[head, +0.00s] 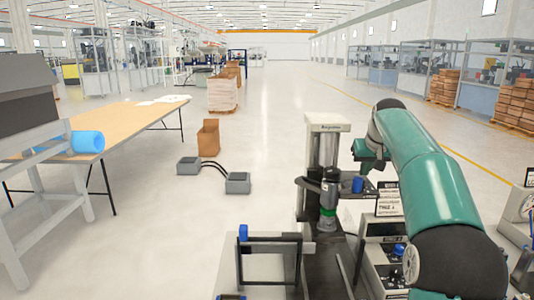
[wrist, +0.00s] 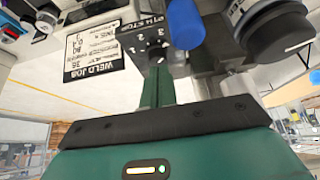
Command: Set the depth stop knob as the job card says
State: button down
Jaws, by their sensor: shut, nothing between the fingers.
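A dark plate (wrist: 151,38) with lettering ending in "TH STOP" and a few white numerals shows in the wrist view. A blue knob also shows beside the drill press in the head view (head: 357,184). The job card (wrist: 93,53), headed "WELD JOB", is left of the plate, turned around and too small to read surely. My gripper (wrist: 157,72) has its green fingers shut and empty, tips just below the plate and left of the knob in the picture. Contact cannot be told.
A dark round dial (wrist: 275,30) is close right of the blue knob in the wrist view. Open floor (head: 160,235) lies to the left.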

jog(key=shift+r, duration=0.85)
jog(key=shift+r, duration=0.1)
jog(key=shift+a+f, duration=0.1)
jog(key=shift+f, duration=3)
jog(key=shift+w, duration=0.2)
jog(key=shift+w+r, duration=0.1)
jog(key=shift+w, duration=0.05)
